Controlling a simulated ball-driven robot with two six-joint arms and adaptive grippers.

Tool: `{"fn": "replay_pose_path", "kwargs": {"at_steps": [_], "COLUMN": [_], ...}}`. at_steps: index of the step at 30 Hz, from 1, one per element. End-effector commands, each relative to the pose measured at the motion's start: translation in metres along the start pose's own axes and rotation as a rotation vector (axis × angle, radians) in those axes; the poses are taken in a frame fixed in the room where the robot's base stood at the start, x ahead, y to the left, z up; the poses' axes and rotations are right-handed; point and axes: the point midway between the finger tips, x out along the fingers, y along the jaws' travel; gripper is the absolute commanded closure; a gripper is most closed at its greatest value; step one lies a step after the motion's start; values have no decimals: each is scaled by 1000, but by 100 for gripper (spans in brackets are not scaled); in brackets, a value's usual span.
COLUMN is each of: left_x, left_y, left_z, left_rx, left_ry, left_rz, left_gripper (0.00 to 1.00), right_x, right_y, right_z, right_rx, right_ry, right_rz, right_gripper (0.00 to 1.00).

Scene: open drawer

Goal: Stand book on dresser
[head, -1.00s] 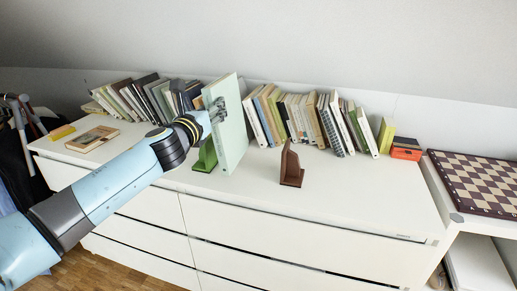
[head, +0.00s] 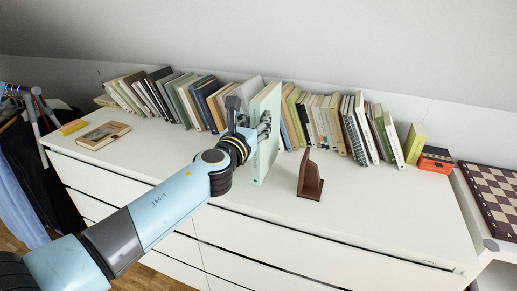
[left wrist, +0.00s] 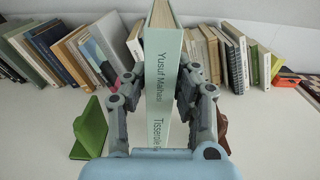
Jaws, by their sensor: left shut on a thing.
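A pale green book (head: 267,135) stands upright over the white dresser top (head: 390,215). Its lettered spine (left wrist: 162,75) faces the left wrist camera. My left gripper (left wrist: 160,92) is shut on the book, with one finger on each side of it. In the head view the gripper (head: 254,130) reaches it from the left. The book's lower edge is close to the dresser top; I cannot tell whether it touches. A brown bookend (head: 311,180) stands right of the book. A green bookend (left wrist: 90,128) stands left of it in the wrist view; my arm hides it in the head view.
Leaning books line the wall, a left group (head: 180,98) and a right group (head: 335,125). A flat book (head: 100,135) lies at the left, an orange box (head: 435,158) at the right. The front right dresser top is clear. A chessboard (head: 495,190) lies beyond.

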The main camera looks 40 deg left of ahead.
Motion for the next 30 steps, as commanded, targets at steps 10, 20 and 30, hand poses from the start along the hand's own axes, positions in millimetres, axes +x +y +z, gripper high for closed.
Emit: {"fn": "replay_pose_path", "kwargs": {"at_steps": [10, 20, 30], "left_x": [1, 1, 0], "left_y": [0, 0, 0], "left_z": [-33, -36, -42], "left_rx": [1, 0, 0], "left_ry": [-6, -7, -2], "left_rz": [0, 0, -1], "left_gripper": [100, 100, 51], "right_x": [29, 32, 34], "right_y": [-11, -12, -7], "right_z": [-1, 3, 4], "right_rx": [4, 4, 2], "right_ry": [7, 0, -1], "right_rz": [-10, -11, -5], "right_gripper": [60, 60, 60]}}
